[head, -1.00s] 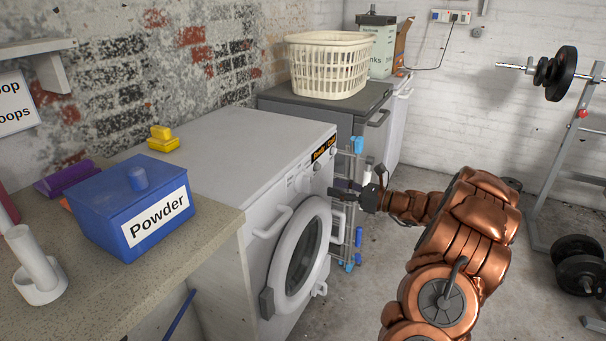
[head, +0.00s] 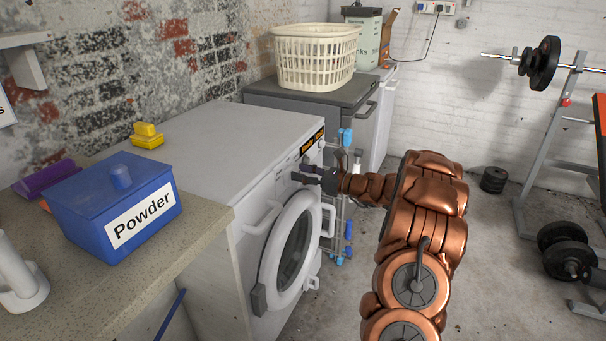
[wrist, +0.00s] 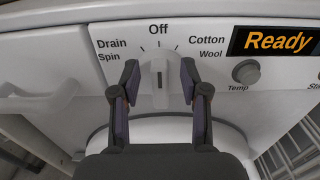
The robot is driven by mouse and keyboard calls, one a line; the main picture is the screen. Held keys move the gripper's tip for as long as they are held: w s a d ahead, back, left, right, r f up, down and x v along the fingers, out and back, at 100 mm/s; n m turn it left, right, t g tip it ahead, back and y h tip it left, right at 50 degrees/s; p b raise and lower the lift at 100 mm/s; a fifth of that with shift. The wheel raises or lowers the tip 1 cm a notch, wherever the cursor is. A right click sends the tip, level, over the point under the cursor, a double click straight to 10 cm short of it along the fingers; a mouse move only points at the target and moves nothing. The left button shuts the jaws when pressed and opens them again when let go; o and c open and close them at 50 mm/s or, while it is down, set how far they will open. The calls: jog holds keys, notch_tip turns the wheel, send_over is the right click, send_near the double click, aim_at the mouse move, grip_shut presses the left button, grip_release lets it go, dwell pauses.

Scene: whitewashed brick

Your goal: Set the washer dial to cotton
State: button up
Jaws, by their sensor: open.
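The washer (head: 228,150) is white, with a round door on its front. Its control panel shows close up in the wrist view. The dial (wrist: 159,75) is a white knob with its upright grip bar pointing at Off. The printed labels are Drain and Spin on the left, Off at the top, Cotton (wrist: 206,41) and Wool on the right. My gripper (wrist: 158,84) is open, with one finger on each side of the dial and a small gap visible at each side. In the head view my gripper (head: 312,176) is at the upper front of the washer and hides the dial.
The display (wrist: 278,41) reads Ready, with a Temp knob (wrist: 246,72) below it. A drawer handle (wrist: 40,103) is left of the dial. A drying rack (head: 347,225) stands beside the washer. A blue Powder box (head: 95,210) sits on the counter.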

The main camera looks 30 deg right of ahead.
grip_shut()
jog(key=shift+r+p, duration=0.2)
jog(key=shift+p, duration=0.7)
jog(key=m+p, duration=0.1)
jog(key=p, duration=0.4)
jog(key=shift+w+d+m, duration=0.1)
jog(key=shift+m, duration=0.3)
jog(key=shift+w+d+f+m+p, duration=0.1)
jog(key=shift+d+f+m+p, duration=0.1)
jog(key=shift+m+p, duration=1.05)
jog(key=shift+w+d+f+m+p, duration=0.15)
jog(key=shift+m+p, duration=0.5)
jog(key=shift+p, duration=1.05)
jog(key=shift+d, duration=0.1)
grip_release()
